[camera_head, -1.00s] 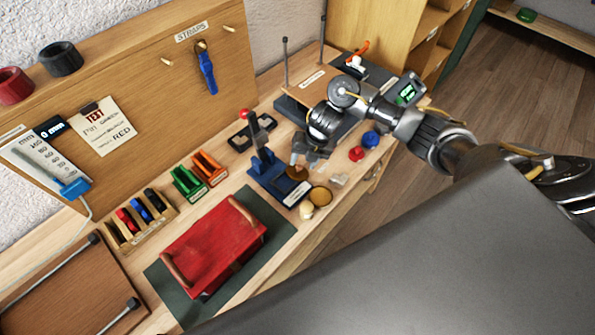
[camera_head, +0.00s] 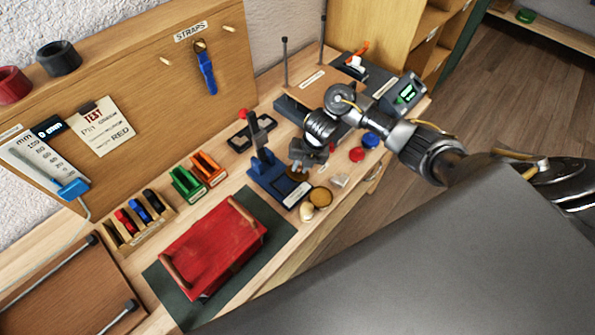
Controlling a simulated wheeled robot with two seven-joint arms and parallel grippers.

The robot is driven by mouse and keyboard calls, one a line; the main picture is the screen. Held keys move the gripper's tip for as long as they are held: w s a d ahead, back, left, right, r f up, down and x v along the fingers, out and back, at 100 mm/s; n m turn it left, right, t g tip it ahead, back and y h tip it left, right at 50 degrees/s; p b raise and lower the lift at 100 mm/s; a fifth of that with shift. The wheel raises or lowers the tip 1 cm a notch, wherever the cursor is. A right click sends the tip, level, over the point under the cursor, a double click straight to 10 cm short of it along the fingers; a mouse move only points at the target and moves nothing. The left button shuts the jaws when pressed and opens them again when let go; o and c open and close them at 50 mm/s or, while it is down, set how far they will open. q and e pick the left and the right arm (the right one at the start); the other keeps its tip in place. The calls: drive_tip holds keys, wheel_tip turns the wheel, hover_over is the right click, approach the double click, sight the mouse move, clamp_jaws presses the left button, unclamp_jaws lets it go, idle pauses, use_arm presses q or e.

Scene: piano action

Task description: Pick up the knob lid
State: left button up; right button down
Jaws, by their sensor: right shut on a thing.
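My right gripper (camera_head: 305,165) reaches in from the right, with its fingers pointing down above the blue-based press (camera_head: 268,170). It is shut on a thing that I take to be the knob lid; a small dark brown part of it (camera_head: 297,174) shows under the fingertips. The fingers hide most of it, and I cannot tell how far it is above the press base. A round tan disc (camera_head: 320,197) and a cream rounded piece (camera_head: 307,212) stand just below and to the right of the gripper. My left gripper is out of view.
A red case (camera_head: 215,250) lies on a green mat (camera_head: 170,295) at the front. Green (camera_head: 187,183) and orange (camera_head: 208,170) holders stand left of the press. Red (camera_head: 357,154) and blue (camera_head: 371,140) knobs sit to the right, near the bench edge.

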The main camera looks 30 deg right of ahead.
sight(301, 167)
drive_tip(key=shift+r, duration=0.55)
wheel_tip(301, 167, up, 3)
drive_tip(key=shift+f, duration=0.2)
drive_tip(key=s+a+r+p, duration=0.1)
drive_tip(key=s+a+r, duration=0.1)
drive_tip(key=s+r, duration=0.2)
drive_tip(key=s+a+r+p, duration=0.1)
drive_tip(key=s+a+r, duration=0.1)
drive_tip(key=s+r, duration=0.3)
drive_tip(key=s, duration=0.4)
drive_tip(key=shift+s+a+r+p, duration=0.15)
drive_tip(key=shift+a+p, duration=0.1)
drive_tip(key=shift+p, duration=0.15)
